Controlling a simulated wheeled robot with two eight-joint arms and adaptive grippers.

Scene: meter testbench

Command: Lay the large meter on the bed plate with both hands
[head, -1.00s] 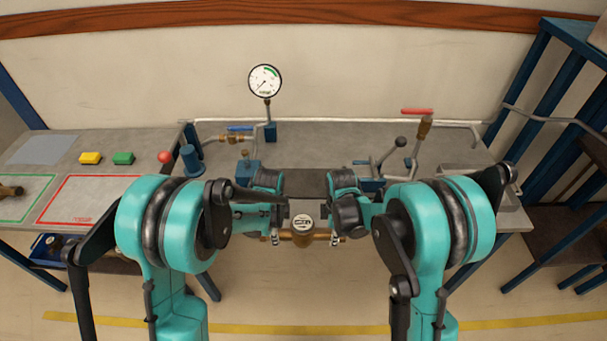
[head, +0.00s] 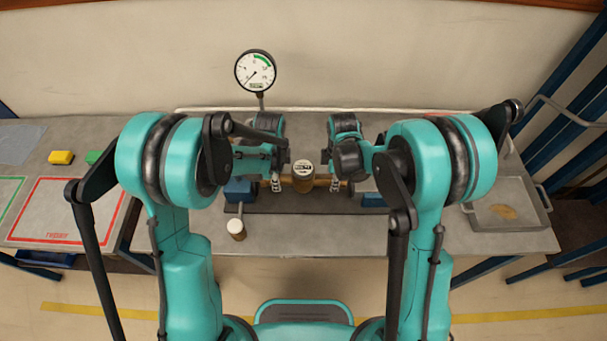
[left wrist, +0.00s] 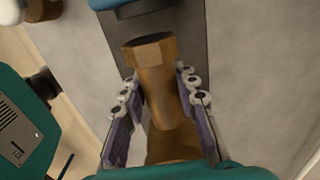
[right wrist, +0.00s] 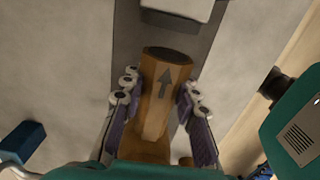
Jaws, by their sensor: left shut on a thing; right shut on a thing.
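The large meter (head: 303,184) is a brass body with a white round dial on top, held level between my two grippers in the head view. My left gripper (head: 277,183) is shut on its left brass end (left wrist: 158,85). My right gripper (head: 333,184) is shut on its right brass end (right wrist: 160,110), which carries an arrow. The bed plate (head: 290,202) is a dark strip on the bench under the meter; I cannot tell whether the meter touches it. A blue block (head: 238,190) stands left of the meter and a blue-and-grey one (head: 373,199) right of it.
A small white-capped brass piece (head: 236,230) stands on the bench at front left. A metal tray (head: 510,216) lies at the right. A pressure gauge (head: 256,70) rises behind. A red-outlined mat (head: 68,210) lies left. The bench front between cap and tray is clear.

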